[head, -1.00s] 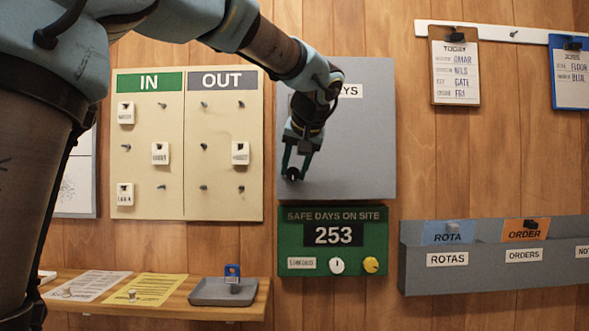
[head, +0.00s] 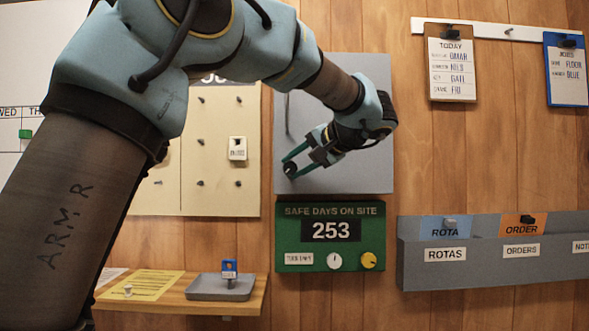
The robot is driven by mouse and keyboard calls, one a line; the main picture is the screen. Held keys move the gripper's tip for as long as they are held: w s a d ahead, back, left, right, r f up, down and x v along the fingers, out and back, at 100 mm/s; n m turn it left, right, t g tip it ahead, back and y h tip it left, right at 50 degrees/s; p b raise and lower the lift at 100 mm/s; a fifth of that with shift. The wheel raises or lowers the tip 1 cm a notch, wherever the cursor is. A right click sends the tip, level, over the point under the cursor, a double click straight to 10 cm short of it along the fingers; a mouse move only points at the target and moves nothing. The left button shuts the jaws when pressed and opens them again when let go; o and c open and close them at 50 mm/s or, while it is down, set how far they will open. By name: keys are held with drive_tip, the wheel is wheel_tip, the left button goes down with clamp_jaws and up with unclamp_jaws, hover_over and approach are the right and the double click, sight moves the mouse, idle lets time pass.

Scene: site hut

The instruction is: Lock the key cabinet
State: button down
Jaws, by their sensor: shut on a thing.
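The grey key cabinet (head: 345,90) hangs on the wood wall at the centre of the head view, its door flush as far as I can see. My arm covers much of its upper part, including its label. A small dark round knob or lock (head: 290,169) sits at the door's lower left. My gripper (head: 291,166) reaches in from the right, tilted, with its green-edged fingers closed around this knob. The fingers hide part of the knob, so I cannot read its turn position.
Below the cabinet is a green safe-days board (head: 330,236) with two dials. A wooden shelf (head: 175,302) at lower left holds a grey tray (head: 221,290) with a blue-tagged item (head: 230,268). A grey rack (head: 480,270) is at right. My arm partly covers the IN/OUT board (head: 220,190).

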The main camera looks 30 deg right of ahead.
drive_tip(key=m+t+y+b, duration=0.1)
drive_tip(key=f+m+t+y+b, duration=0.1)
drive_tip(key=m+t+b, duration=0.1)
drive_tip(key=shift+s+d, duration=0.1)
drive_tip(key=shift+d, duration=0.05)
drive_tip(key=shift+f+m+t+y+b, duration=0.15)
drive_tip(key=shift+m+t+y+b, duration=0.25)
drive_tip(key=shift+m+t+b, duration=1)
drive_tip(key=shift+m, duration=0.3)
drive_tip(key=shift+c, duration=2.3)
unclamp_jaws()
drive_tip(key=v, duration=1)
drive_tip(key=shift+s+f+b, duration=0.2)
drive_tip(key=shift+s+b, duration=0.1)
drive_tip(key=shift+b, duration=0.1)
